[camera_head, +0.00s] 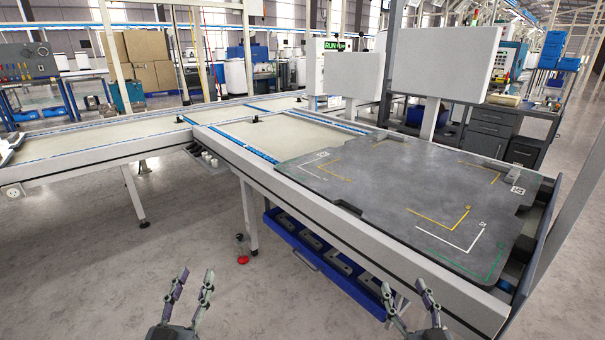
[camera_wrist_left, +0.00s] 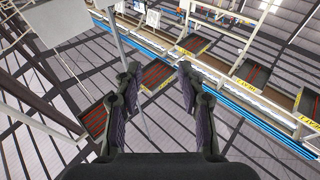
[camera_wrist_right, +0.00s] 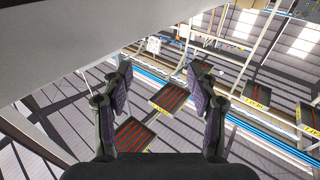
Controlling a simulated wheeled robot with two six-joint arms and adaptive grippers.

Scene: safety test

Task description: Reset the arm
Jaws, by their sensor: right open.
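My left gripper (camera_head: 192,287) is at the bottom of the head view, left of centre, over the floor in front of the conveyor. Its two fingers stand apart with nothing between them. The left wrist view also shows its fingers apart and empty (camera_wrist_left: 158,85). My right gripper (camera_head: 404,294) is at the bottom right of centre, in front of the work table's near edge. Its fingers are spread and empty, and the right wrist view shows the same gap (camera_wrist_right: 157,85). Neither gripper touches anything.
A grey work plate (camera_head: 400,195) with yellow, white and green corner marks lies on the table at right, bare of parts. A blue bin (camera_head: 305,249) sits below the table edge. A conveyor (camera_head: 100,140) runs left. A red button (camera_head: 242,260) stands near the table leg.

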